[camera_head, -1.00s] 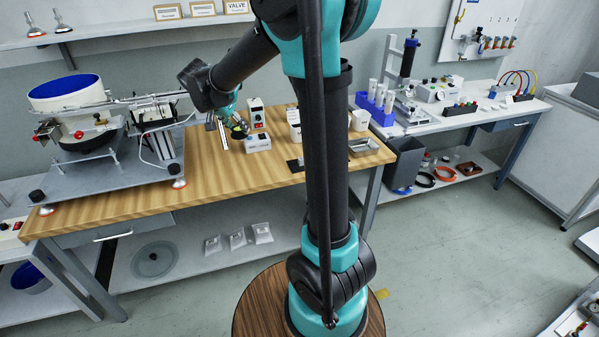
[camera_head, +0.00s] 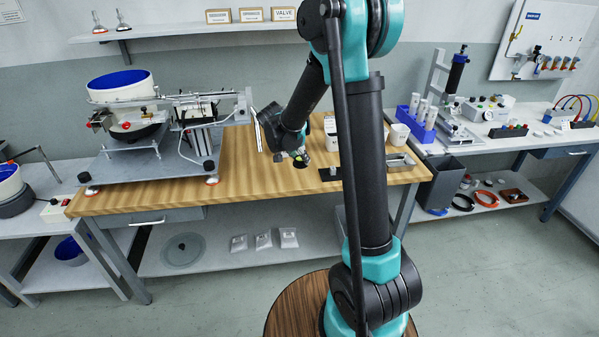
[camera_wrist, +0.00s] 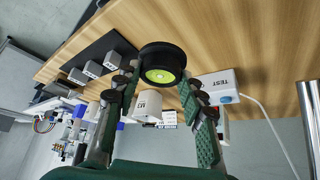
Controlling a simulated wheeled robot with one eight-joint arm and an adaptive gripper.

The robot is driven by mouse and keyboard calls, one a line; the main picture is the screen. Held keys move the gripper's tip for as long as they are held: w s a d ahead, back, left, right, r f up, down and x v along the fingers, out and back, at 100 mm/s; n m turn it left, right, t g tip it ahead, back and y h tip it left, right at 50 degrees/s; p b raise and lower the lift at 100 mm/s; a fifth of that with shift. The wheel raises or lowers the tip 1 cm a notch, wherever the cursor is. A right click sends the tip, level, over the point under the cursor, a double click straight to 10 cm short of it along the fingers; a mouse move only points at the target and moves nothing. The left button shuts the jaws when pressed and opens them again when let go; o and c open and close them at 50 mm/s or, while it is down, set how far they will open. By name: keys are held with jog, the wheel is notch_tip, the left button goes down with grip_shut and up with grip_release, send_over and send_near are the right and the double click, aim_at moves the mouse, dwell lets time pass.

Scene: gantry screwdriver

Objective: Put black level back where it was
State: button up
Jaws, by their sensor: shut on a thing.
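The black level (camera_wrist: 162,63) is a round black disc with a yellow-green vial in its middle. In the wrist view it sits between the fingertips of my gripper (camera_wrist: 160,80), which is shut on it. In the head view my gripper (camera_head: 299,156) is over the wooden bench, with the small dark level (camera_head: 300,163) at its tip. I cannot tell whether the level touches the bench top.
A white TEST box (camera_wrist: 218,86) with a cable, a white KIT box (camera_wrist: 147,106) and a black mat (camera_wrist: 97,58) with small labelled blocks are near the level. The feeder machine (camera_head: 125,115) fills the bench's left. Bare wood (camera_head: 237,160) lies between.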

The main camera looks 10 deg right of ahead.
aim_at(296, 167)
jog(key=shift+f, duration=3.3)
jog(key=o, duration=1.3)
jog(key=shift+f, duration=0.1)
jog(key=v, duration=1.1)
jog(key=s+d+f+n+y, duration=0.1)
jog(key=s+d+n, duration=0.2)
jog(key=s, duration=0.5)
jog(key=s+d+f+n+y, duration=0.1)
jog(key=s+d+n+y, duration=0.1)
jog(key=s, duration=0.7)
jog(key=s+d+f+n+y, duration=0.1)
jog(key=s+d+n, duration=0.3)
jog(key=s, duration=0.5)
jog(key=shift+f+y, duration=0.3)
jog(key=shift+f, duration=0.35)
